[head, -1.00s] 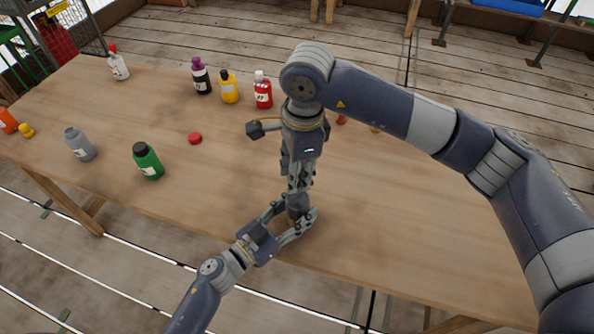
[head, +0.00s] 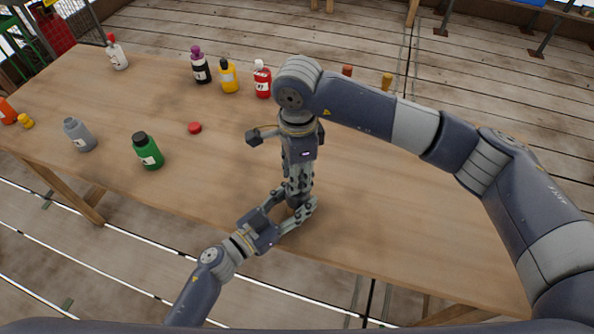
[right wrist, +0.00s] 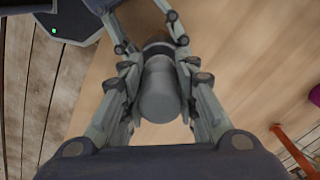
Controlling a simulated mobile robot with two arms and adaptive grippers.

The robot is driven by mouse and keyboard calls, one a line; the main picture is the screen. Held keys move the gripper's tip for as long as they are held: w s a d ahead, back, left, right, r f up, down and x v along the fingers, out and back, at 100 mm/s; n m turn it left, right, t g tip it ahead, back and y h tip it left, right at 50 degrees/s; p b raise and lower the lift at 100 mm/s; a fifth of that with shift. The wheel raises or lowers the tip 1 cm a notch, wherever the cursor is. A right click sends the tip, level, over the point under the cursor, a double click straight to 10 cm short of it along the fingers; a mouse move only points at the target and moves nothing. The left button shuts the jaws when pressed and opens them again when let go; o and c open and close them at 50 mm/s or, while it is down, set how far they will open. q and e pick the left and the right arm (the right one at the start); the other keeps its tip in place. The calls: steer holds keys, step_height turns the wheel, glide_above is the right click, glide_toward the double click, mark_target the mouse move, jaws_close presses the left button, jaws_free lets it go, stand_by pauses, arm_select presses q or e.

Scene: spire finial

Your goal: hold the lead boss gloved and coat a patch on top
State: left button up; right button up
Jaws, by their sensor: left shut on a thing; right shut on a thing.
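My left gripper (head: 291,206) reaches in from the near edge of the table and is shut around the dark lead boss (head: 294,202), which is mostly hidden by fingers in the head view. My right gripper (head: 299,190) points straight down just above it. In the right wrist view, my right gripper (right wrist: 160,75) is shut on a smooth grey cylinder (right wrist: 160,95). I cannot tell whether the cylinder touches the boss.
A green bottle (head: 148,152), a grey bottle (head: 79,136) and a red cap (head: 194,128) are on the left of the wooden table (head: 400,220). Black (head: 200,68), yellow (head: 228,78) and red (head: 262,80) bottles stand farther back.

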steer(key=shift+f, duration=0.6)
stand_by(0.7)
steer(key=shift+w, duration=0.55)
steer(key=shift+s, duration=1.1)
steer(key=shift+w, duration=0.15)
